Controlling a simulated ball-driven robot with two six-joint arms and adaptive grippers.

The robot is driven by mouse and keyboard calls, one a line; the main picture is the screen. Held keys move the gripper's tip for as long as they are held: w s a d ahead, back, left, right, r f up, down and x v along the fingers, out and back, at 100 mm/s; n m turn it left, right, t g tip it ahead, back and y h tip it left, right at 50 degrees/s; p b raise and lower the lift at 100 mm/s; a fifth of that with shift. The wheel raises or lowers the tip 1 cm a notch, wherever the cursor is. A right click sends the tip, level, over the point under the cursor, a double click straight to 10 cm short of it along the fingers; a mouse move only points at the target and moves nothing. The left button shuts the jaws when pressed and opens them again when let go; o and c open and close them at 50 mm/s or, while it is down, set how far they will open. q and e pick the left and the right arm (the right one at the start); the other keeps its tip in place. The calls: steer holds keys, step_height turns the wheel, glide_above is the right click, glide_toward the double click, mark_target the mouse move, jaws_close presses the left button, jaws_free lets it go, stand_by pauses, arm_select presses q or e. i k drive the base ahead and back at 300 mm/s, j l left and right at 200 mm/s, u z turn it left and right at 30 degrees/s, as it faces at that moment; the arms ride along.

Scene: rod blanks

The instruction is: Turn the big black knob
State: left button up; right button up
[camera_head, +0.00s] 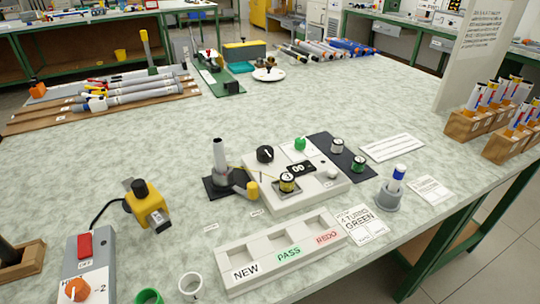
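The big black knob (265,154) sits on the top left part of a white device box (316,184) in the middle of the table. A white pointer line shows on its face. A green button (300,144) is to the right of the knob, and a small black display (301,168) reading "00" is below and right of it. Neither of my grippers shows in the view, so nothing touches the knob.
A grey cone-shaped post on a black base (219,180) stands close left of the box. A three-slot tray marked NEW, PASS, REDO (230,257) lies in front. A yellow device (148,206) is further left.

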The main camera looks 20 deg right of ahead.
mark_target(264, 154)
steer(key=z, duration=1.7)
steer(key=k+l+u, duration=0.1)
steer(key=k+l, duration=0.15)
steer(key=l, duration=0.15)
steer(key=k+l+u, duration=0.1)
steer(key=k+l, duration=0.15)
steer(key=l, duration=0.15)
